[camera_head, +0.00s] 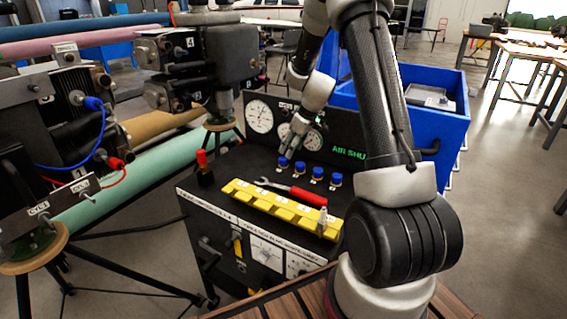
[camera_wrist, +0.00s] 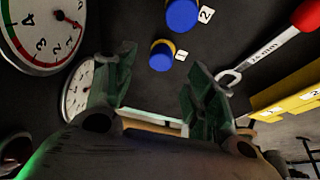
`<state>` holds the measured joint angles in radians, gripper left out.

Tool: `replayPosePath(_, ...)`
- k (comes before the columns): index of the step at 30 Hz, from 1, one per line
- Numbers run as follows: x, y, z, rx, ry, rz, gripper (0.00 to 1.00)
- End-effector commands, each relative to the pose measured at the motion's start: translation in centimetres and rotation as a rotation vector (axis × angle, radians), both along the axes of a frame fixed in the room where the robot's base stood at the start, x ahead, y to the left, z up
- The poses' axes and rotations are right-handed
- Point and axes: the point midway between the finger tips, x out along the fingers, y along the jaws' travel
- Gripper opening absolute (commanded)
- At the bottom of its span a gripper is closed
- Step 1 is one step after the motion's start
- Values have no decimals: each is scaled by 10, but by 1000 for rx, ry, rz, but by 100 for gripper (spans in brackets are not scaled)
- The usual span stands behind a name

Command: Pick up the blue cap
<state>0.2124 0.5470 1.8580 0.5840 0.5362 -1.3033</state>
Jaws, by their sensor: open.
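Several blue caps stand in a row on the black panel top. In the head view the leftmost blue cap (camera_head: 283,162) is just below my gripper (camera_head: 290,147). The others (camera_head: 300,167) (camera_head: 318,172) (camera_head: 336,180) run off to the right. In the wrist view the blue cap by label 1 (camera_wrist: 161,57) shows between the fingertips of my gripper (camera_wrist: 160,68), beyond them. The blue cap by label 2 (camera_wrist: 182,13) lies farther up. My gripper is open and empty, its fingers apart from the caps.
A red-handled wrench (camera_head: 300,193) lies behind a yellow numbered holder (camera_head: 275,207). Round gauges (camera_head: 259,117) stand on the upright panel behind. A red-topped part (camera_head: 202,160) stands at the left. A blue bin (camera_head: 452,130) is behind at the right.

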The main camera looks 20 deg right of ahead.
Motion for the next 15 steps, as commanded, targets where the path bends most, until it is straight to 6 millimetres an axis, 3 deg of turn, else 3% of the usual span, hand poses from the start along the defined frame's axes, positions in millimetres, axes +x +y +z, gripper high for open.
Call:
replayPosePath(9, 15, 14, -42, 0, 5, 0, 55)
replayPosePath(15, 21, 18, -57, 0, 2, -1, 55)
